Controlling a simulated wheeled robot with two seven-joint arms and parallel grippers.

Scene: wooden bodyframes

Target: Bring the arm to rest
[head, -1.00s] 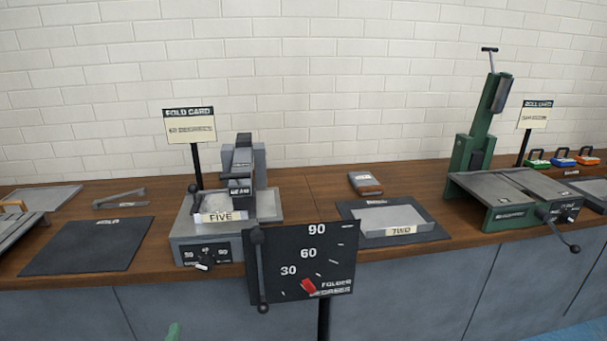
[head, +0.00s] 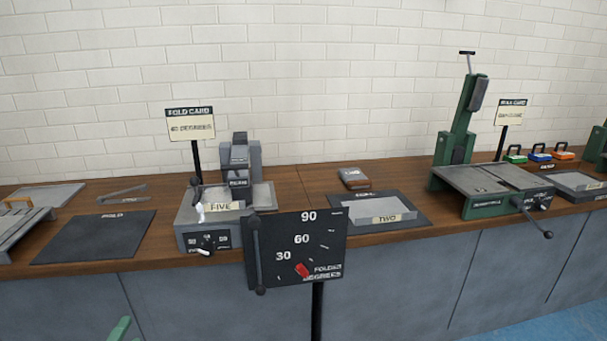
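A green piece at the bottom left edge of the head view appears to be the tip of my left gripper (head: 121,330). It is low in front of the bench, apart from everything on it. Most of it is cut off by the frame, so whether it is open or shut does not show. My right gripper is out of view.
The wooden bench (head: 290,178) carries a grey folder (head: 208,232) labelled FIVE, a dark mat (head: 95,238), a tray (head: 415,215) with a plate labelled TWO, and a green machine (head: 490,190). A black dial board (head: 270,255) stands on a post in front.

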